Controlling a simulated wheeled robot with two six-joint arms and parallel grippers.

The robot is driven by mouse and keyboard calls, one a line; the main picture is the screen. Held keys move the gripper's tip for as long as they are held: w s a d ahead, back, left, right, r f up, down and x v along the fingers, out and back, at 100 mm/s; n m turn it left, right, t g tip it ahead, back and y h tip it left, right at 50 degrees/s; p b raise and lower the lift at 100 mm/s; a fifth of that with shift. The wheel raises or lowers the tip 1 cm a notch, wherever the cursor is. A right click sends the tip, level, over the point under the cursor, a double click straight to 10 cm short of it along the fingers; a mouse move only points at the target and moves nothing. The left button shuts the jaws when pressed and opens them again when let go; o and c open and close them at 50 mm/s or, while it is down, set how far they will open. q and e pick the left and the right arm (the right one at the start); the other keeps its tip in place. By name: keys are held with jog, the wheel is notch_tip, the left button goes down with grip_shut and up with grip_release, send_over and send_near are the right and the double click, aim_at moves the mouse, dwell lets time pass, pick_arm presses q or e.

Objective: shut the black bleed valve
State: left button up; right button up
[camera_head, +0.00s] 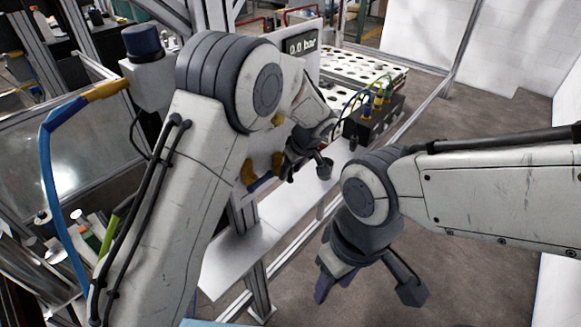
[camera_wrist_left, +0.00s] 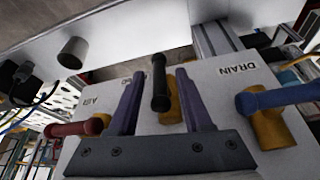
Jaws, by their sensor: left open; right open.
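The black bleed valve shows in the left wrist view as a black handle (camera_wrist_left: 160,84) on a brass body (camera_wrist_left: 170,105), in the middle of a pale panel (camera_wrist_left: 215,88). My left gripper (camera_wrist_left: 159,76) is open, with one finger on each side of the black handle in this view; whether either touches it I cannot tell. In the head view the left gripper (camera_head: 305,150) is at the panel, and my arm hides most of the valve. My right gripper (camera_head: 368,287) is open and empty over the floor, apart from the panel.
A red-handled valve (camera_wrist_left: 80,128) by the AIR label and a blue-handled valve (camera_wrist_left: 275,97) by the DRAIN label flank the black one. A display (camera_head: 302,45) reads 0.0 bar. A black box with cables (camera_head: 372,122) stands behind. The floor at right is clear.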

pick_arm(q)
jog(key=shift+w+a+f, duration=0.1)
jog(key=shift+f, duration=0.35)
grip_shut()
